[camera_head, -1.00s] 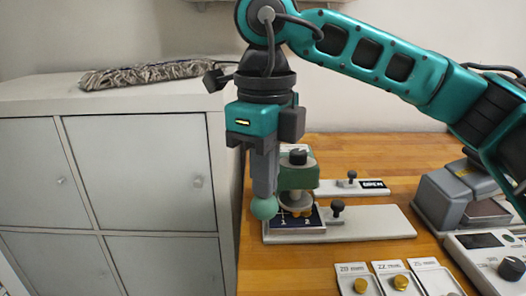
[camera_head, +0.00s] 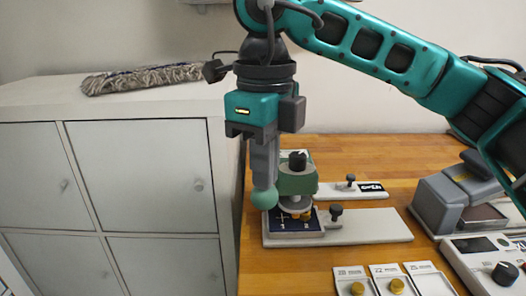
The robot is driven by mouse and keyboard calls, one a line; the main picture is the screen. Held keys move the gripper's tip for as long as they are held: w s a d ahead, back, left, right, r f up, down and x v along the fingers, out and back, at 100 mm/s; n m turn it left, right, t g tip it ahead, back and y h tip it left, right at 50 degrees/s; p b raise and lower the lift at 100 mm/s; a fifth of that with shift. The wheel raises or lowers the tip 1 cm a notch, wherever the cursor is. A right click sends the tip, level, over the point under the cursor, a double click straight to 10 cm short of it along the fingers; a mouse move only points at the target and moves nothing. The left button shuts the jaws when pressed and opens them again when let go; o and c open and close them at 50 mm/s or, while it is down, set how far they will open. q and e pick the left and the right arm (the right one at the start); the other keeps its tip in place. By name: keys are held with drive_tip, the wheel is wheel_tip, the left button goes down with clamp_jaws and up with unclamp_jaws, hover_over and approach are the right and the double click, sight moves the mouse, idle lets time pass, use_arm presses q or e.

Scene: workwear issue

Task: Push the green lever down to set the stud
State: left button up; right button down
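The green lever shows as a round green knob (camera_head: 264,198) at the left of the small press (camera_head: 297,182). The press has a green body and a black top knob. My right gripper (camera_head: 264,184) points straight down, its fingers together, with the tips at the top of the green knob. The tips appear to touch it. The lever's arm is hidden behind the knob and fingers. Under the press, brass-coloured parts (camera_head: 304,215) stand over a dark blue piece (camera_head: 288,226) with white marks. My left gripper is not in view.
The press stands on a pale base plate (camera_head: 375,229) with a black knob (camera_head: 336,211). Behind is a plate (camera_head: 345,193) with a dark label. Front trays (camera_head: 394,268) hold brass studs. A grey device (camera_head: 440,203) and control box (camera_head: 485,262) stand right. A cabinet (camera_head: 140,175) is left.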

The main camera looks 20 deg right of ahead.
drive_tip(key=shift+r+p, duration=0.85)
drive_tip(key=shift+r, duration=0.6)
drive_tip(key=shift+r+p, duration=0.85)
drive_tip(key=shift+r, duration=0.3)
wheel_tip(320, 180, up, 5)
drive_tip(key=p, duration=0.3)
drive_tip(key=shift+p, duration=0.3)
drive_tip(key=shift+f, duration=0.1)
